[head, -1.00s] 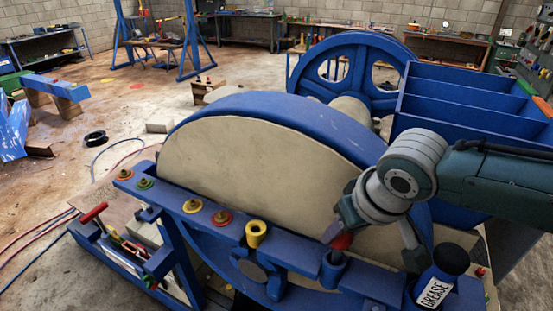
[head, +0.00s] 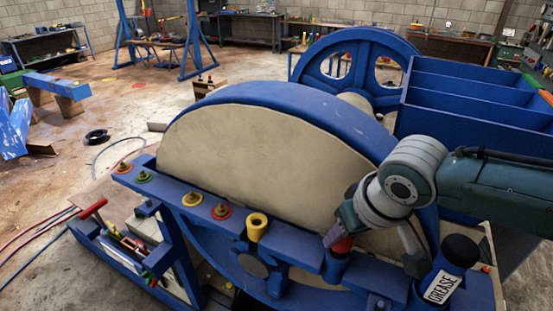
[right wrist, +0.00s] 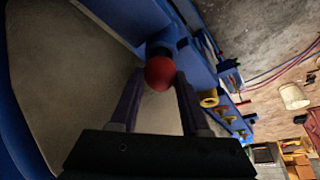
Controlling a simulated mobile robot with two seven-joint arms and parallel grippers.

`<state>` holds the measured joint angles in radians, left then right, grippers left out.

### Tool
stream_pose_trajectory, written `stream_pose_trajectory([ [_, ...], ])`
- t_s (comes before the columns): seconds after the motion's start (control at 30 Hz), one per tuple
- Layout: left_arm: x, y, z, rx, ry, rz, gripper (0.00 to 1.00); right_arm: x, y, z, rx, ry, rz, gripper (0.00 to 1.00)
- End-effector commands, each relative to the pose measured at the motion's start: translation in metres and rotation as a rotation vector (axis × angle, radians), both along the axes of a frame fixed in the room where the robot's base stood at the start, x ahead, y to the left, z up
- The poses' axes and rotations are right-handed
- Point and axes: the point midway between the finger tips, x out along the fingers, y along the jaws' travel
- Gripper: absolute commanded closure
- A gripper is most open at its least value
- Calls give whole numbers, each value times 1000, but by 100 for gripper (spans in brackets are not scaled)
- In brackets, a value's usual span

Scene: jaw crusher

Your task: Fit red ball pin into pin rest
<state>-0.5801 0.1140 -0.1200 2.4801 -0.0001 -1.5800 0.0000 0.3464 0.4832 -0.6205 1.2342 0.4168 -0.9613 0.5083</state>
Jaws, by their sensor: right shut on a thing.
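The red ball pin (head: 343,246) shows its red ball end between the fingertips of my right gripper (head: 336,239), which is shut on it. The ball sits right above the blue pin rest (head: 335,268) on the blue rail. In the right wrist view the ball (right wrist: 160,73) lies between the two finger ends, in front of the dark mouth of the rest (right wrist: 158,48). The pin's shank is hidden, so I cannot tell how deep it is in the rest. My left gripper is not in view.
A yellow cup-like socket (head: 257,226) and several coloured rings with studs sit along the rail (head: 290,250) to the left. A grease canister (head: 440,283) stands close by on the right. The large blue-rimmed wheel (head: 270,140) rises just behind.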

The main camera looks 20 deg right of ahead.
Motion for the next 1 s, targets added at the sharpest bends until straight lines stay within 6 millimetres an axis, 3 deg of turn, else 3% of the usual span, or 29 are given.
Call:
stream_pose_trajectory([
  [0.27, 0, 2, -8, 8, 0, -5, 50, 0, 0, -9, 0, -1, 0, 100],
  [0.3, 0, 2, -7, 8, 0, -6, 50, 0, 0, -8, 0, -1, 0, 52],
  [0.6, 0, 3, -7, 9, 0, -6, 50, 0, 0, -8, -1, 0, 0, 19],
  [0.87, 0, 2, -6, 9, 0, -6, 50, -1, -2, -8, -4, 2, -2, 19],
  [1.0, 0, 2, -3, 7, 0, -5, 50, -4, -2, 2, -4, 0, -1, 19],
])
